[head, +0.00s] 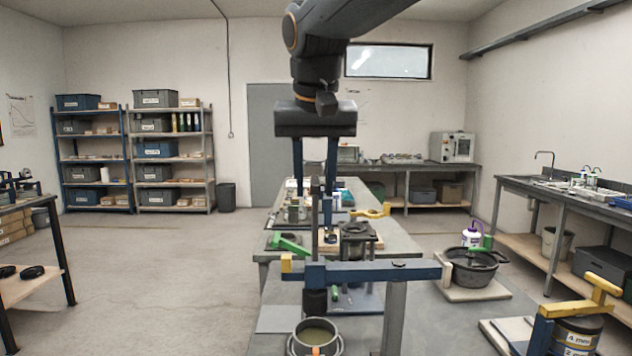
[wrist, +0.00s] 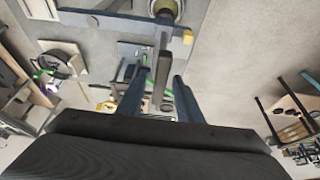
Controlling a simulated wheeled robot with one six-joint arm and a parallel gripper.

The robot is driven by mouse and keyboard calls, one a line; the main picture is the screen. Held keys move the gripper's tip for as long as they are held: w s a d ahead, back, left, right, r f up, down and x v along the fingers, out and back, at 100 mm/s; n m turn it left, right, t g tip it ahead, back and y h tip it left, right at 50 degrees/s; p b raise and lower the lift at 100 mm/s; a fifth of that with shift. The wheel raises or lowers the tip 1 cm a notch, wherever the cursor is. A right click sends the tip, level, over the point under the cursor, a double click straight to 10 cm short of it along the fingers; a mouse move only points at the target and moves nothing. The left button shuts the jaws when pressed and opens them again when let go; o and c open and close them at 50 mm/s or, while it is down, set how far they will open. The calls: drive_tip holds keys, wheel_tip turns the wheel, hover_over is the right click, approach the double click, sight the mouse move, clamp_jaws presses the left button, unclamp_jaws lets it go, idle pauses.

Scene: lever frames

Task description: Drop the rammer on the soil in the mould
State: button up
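In the head view a blue lever beam (head: 370,270) with a yellow end (head: 287,263) runs across a grey post (head: 394,315). The dark rammer (head: 315,301) hangs below the beam's left part, apparently clear of the soil (head: 318,333) in the round metal mould (head: 300,350). A grey upright bar (head: 315,195) stands at the beam. My gripper (head: 316,205) is above the beam, its blue fingers apart on either side of the bar. The wrist view shows the bar (wrist: 161,75) between the spread fingers, with gaps, and the mould (wrist: 178,8) at the top edge.
Other lever frames with yellow handles (head: 590,290) stand at right. A black pot (head: 474,266) sits on a board to the right of the beam. A cluttered bench (head: 390,240) lies behind. Open floor (head: 140,280) spreads to the left.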

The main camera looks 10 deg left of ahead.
drive_tip(key=b+v, duration=0.1)
drive_tip(key=v, duration=0.7)
drive_tip(key=shift+f, duration=0.1)
idle(0.4)
